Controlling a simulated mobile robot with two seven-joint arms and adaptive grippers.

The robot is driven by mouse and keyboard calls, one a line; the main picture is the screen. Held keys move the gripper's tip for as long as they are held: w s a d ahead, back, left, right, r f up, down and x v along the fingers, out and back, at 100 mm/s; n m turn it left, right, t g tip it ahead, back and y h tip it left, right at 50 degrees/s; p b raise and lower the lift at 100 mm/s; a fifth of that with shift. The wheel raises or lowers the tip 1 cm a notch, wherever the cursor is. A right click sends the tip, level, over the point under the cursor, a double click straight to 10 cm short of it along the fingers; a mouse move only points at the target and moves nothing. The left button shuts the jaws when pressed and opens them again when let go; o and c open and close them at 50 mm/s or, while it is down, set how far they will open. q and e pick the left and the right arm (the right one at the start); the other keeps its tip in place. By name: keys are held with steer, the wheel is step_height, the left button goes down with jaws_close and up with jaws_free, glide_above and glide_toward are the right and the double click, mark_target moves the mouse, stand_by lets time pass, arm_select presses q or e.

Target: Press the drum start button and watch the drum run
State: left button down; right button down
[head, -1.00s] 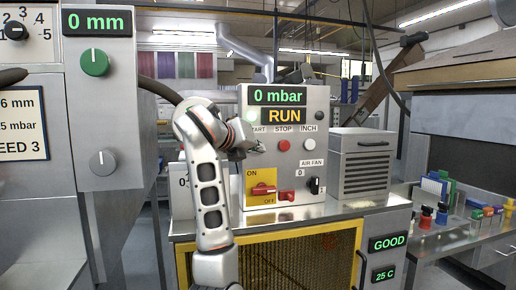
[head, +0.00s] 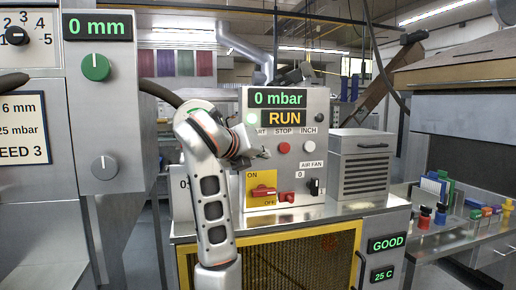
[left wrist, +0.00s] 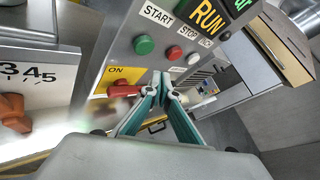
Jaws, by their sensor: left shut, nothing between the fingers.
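The control panel (head: 318,120) stands upright ahead, its displays reading 0 mbar and RUN (head: 284,118). A pale green lamp (head: 252,118) glows beside RUN. My left gripper (head: 264,153) is shut and empty in front of the panel, hiding the spot below the START label. In the left wrist view, the green start button (left wrist: 144,45) shows uncovered, above and left of the closed fingertips (left wrist: 166,77). The red stop button (head: 284,147) is right of the gripper. A drum cannot be made out behind the yellow-framed mesh guard (head: 322,238). My right gripper is out of view.
A red ON/OFF switch (head: 263,191) and a black air fan switch (head: 315,187) sit low on the panel. A grey louvred box (head: 362,168) stands to the right. Displays below read GOOD (head: 388,242) and 25 C. A knobbed grey cabinet (head: 105,130) is at left.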

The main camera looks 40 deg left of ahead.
arm_select(q)
steer(key=shift+s+d, duration=0.6)
steer(key=shift+d, duration=0.1)
stand_by(0.5)
